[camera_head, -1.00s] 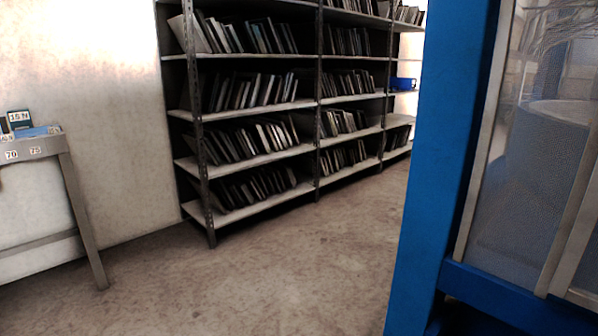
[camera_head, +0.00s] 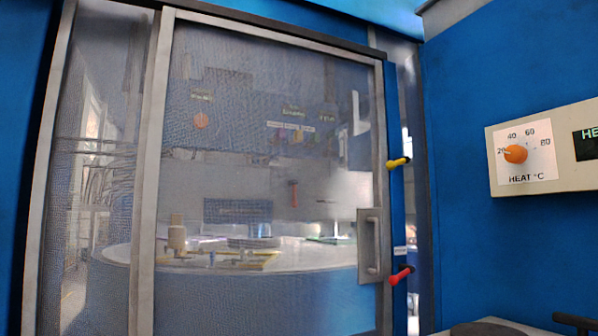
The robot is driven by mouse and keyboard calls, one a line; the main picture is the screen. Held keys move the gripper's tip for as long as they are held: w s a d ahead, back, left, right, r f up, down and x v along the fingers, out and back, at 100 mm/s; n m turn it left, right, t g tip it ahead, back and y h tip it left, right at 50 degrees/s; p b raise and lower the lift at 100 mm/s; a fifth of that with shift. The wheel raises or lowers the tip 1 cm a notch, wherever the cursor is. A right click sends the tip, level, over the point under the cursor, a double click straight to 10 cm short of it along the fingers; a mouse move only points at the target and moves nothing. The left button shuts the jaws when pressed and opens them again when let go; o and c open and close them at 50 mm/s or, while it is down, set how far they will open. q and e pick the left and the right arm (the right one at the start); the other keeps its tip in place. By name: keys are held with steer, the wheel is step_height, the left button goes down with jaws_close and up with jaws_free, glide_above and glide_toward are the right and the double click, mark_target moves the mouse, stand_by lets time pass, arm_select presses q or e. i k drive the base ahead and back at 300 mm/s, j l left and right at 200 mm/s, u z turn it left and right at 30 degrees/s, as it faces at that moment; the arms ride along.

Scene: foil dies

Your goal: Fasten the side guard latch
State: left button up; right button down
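The side guard is a mesh door (camera_head: 270,200) in a grey metal frame on a blue machine. A grey pull handle (camera_head: 372,245) sits at its lower right edge. On the blue post right of the door are a yellow-handled lever (camera_head: 399,163) above and a red-handled lever (camera_head: 401,275) below. Both stick out at a slant. A small white label (camera_head: 400,250), too small to read, is just above the red lever. I cannot tell which lever is the latch, or whether the door is fully closed. Neither gripper is in view.
A control panel (camera_head: 545,185) with an orange dial (camera_head: 515,153) marked HEAT °C is on the blue wall at right. Behind the mesh stands a round table (camera_head: 330,262) with small items. Dark objects show at the bottom right edge, cut off.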

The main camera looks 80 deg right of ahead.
mark_target(391, 166)
steer(key=z, duration=3)
